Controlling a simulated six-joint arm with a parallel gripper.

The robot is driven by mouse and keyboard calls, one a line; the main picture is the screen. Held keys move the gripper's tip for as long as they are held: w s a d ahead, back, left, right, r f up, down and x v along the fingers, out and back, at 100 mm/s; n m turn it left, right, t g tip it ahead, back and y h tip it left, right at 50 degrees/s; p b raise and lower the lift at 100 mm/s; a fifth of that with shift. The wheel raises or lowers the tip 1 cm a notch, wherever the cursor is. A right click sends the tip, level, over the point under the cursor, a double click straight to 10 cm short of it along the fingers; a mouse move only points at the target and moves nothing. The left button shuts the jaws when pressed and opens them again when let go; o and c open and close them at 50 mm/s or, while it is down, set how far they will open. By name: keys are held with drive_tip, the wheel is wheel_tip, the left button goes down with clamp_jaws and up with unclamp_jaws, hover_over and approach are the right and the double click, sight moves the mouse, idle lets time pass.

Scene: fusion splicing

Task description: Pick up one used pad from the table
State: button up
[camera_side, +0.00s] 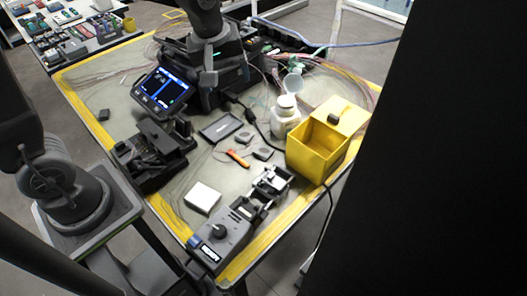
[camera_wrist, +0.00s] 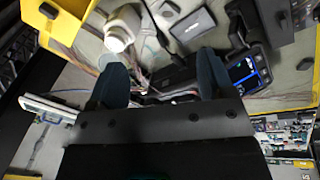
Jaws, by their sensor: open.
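Small dark grey pads lie loose on the table: one (camera_side: 245,137) and another (camera_side: 263,153) near the middle, beside an orange-handled tool, and one (camera_side: 103,115) at the far left. A similar grey piece (camera_side: 333,118) sits on the yellow box. In the wrist view one grey pad (camera_wrist: 305,63) lies on the table at the right, and one (camera_wrist: 48,10) shows on yellow at the top left. My gripper (camera_wrist: 160,78) is open, with nothing visible between its dark fingers. In the side view my arm comes down at the top, by the splicer; its fingertips are hard to make out.
The splicer with its lit screen (camera_side: 166,89) stands at the back. A white bottle (camera_side: 286,112), an open yellow box (camera_side: 318,150), a flat dark slab (camera_side: 221,127), a white block (camera_side: 202,197) and a grey device (camera_side: 222,238) surround the pads. Loose fibres and cables run along the back.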

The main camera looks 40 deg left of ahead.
drive_tip(key=w+d+f+n+g, duration=0.2)
drive_tip(key=w+f+n, duration=0.6)
drive_tip(key=f, duration=0.5)
hover_over(264, 151)
drive_tip(key=f, duration=0.5)
drive_tip(key=a+f, duration=0.1)
drive_tip(key=f, duration=0.2)
drive_tip(key=shift+w+f, duration=0.1)
drive_tip(key=shift+f, duration=0.15)
drive_tip(key=shift+d+f, duration=0.2)
drive_tip(key=shift+f, duration=1.1)
drive_tip(key=shift+d+f, duration=0.2)
drive_tip(key=shift+f, duration=1.1)
drive_tip(key=shift+c, duration=0.3)
drive_tip(key=c, duration=0.9)
